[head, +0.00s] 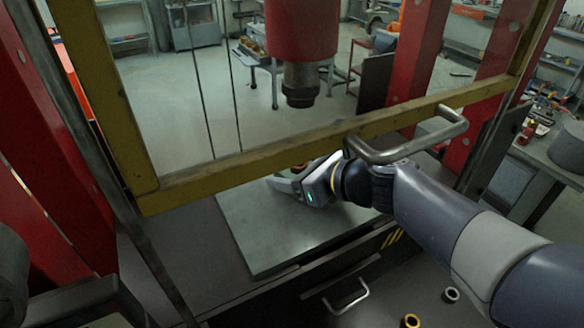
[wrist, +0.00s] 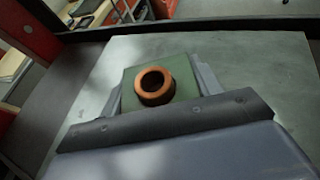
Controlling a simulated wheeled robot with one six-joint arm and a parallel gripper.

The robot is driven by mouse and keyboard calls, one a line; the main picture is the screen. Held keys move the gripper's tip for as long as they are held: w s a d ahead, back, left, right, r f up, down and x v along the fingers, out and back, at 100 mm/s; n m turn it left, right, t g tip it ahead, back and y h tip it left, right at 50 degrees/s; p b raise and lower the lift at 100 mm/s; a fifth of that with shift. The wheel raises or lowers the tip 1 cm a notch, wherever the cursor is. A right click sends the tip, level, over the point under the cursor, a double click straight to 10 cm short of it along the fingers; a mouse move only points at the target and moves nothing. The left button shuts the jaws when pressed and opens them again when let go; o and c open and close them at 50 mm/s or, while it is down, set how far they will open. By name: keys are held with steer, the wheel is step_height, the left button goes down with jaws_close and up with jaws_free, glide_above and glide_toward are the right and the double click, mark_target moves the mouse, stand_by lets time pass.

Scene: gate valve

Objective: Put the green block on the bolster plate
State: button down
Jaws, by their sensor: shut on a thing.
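My gripper (head: 285,182) is low over the grey bolster plate (head: 262,232), inside the press. In the wrist view my gripper (wrist: 160,88) has one finger on each side of the green block (wrist: 130,78) and is shut on it. An orange ring (wrist: 154,85) with a dark hole sits on top of the block. The bolster plate also shows around the block in the wrist view (wrist: 255,75). The block itself is mostly hidden in the head view. I cannot tell whether its underside touches the plate.
A yellow guard frame (head: 270,159) with a metal handle (head: 400,147) crosses above my arm. A red ram with a dark tip (head: 300,84) hangs over the plate. Red posts (head: 415,65) flank it. A drawer handle (head: 346,298) and two loose rings (head: 410,321) are at the front.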

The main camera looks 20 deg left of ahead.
steer(key=shift+c, duration=2)
jaws_free()
steer(key=shift+f, duration=0.1)
steer(key=shift+r, duration=0.2)
steer(key=v, duration=1.2)
